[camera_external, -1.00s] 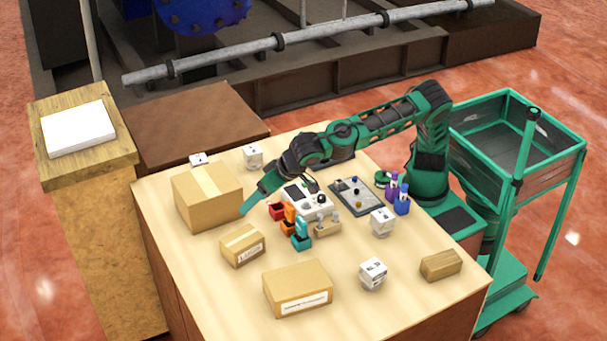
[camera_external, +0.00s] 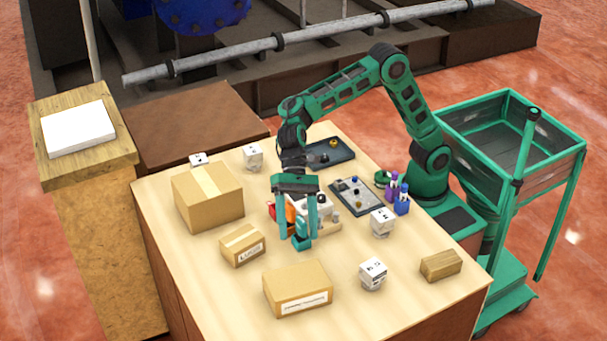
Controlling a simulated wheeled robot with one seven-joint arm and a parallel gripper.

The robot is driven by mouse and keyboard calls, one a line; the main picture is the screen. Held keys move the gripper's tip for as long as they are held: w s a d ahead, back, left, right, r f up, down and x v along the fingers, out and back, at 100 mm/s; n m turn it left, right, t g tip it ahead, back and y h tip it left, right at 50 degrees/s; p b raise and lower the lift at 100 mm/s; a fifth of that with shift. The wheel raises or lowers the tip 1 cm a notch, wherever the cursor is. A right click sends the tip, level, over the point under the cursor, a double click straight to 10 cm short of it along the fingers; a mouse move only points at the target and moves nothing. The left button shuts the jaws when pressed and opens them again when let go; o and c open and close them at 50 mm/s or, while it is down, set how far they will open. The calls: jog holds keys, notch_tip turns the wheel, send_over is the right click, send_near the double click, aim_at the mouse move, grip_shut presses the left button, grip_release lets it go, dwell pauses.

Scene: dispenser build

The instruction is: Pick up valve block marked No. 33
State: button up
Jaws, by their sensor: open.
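Several small white blocks with dark markings stand on the table: one at the back (camera_external: 253,157), one by the large carton (camera_external: 198,159), one right of centre (camera_external: 382,222) and one near the front (camera_external: 373,274). The markings are too small to read, so I cannot tell which block is No. 33, or whether it is among these. My gripper (camera_external: 298,232) points down at the table's middle, fingers apart. A small teal piece (camera_external: 301,243) shows between and just below the fingertips; I cannot tell whether they touch it. Red and orange pieces beside it are partly hidden by the fingers.
Cartons stand at the left (camera_external: 207,197), centre left (camera_external: 242,246) and front (camera_external: 298,290). The front left table is clear.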

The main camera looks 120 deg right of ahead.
jog(key=s+a+f+g+y, duration=0.3)
jog(key=s+a+f, duration=0.1)
jog(key=s+a, duration=0.15)
jog(key=g+y, duration=0.1)
jog(key=g, duration=0.2)
send_near(370, 264)
jog(key=a+f, duration=0.1)
jog(key=x, duration=0.5)
jog(key=shift+w, duration=0.3)
jog(key=shift+a+f, duration=0.25)
jog(key=shift+a, duration=0.2)
jog(key=a, duration=0.1)
jog(key=s+a, duration=0.1)
jog(key=a+f, duration=0.1)
jog(key=shift+s+a, duration=0.2)
jog(key=shift+a, duration=0.15)
jog(key=shift+a+f, duration=0.25)
jog(key=shift+a, duration=0.3)
jog(key=shift+c, duration=0.3)
jog(key=c, duration=1.5)
